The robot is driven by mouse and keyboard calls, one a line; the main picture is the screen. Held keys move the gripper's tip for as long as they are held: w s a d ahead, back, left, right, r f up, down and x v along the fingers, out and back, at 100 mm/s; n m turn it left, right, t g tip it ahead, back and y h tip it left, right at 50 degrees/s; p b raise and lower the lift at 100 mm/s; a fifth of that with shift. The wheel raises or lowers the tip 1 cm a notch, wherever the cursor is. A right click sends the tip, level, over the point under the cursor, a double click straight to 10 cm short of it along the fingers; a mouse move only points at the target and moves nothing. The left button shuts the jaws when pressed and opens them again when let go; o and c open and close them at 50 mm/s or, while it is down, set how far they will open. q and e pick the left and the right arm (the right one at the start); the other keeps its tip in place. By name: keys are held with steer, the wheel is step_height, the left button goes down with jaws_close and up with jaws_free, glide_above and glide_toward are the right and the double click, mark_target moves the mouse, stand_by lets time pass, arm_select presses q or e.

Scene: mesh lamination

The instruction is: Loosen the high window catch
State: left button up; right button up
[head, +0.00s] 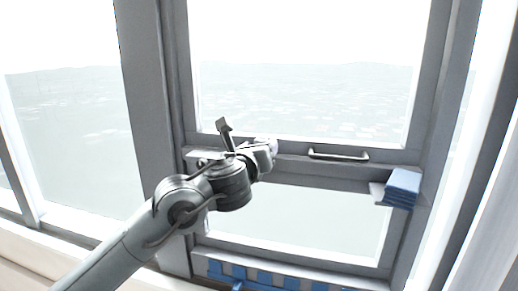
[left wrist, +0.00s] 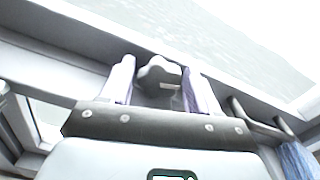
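In the left wrist view, a light grey catch (left wrist: 160,76) with a rounded, knob-like top sits on the window frame's rail. My left gripper (left wrist: 159,70) has one pale finger on each side of it, apart from each other. Whether the fingers touch the catch cannot be told. In the head view my left gripper (head: 265,148) is at the window's middle rail (head: 300,166), left of centre, and hides most of the catch. My right gripper is in neither view.
A metal bar handle (head: 338,155) is on the rail to the right of my left gripper. A folded blue cloth (head: 403,184) rests on a small ledge further right. Blue pieces (head: 262,278) line the bottom of the frame.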

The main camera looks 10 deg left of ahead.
arm_select(q)
steer(key=shift+o, duration=0.5)
steer(key=shift+s+b, duration=0.3)
steer(key=shift+s, duration=0.2)
steer(key=s+a+b, duration=0.1)
steer(key=s+b, duration=0.1)
steer(key=s, duration=0.7)
steer(key=shift+s+a, duration=0.35)
steer(key=shift+a, duration=0.05)
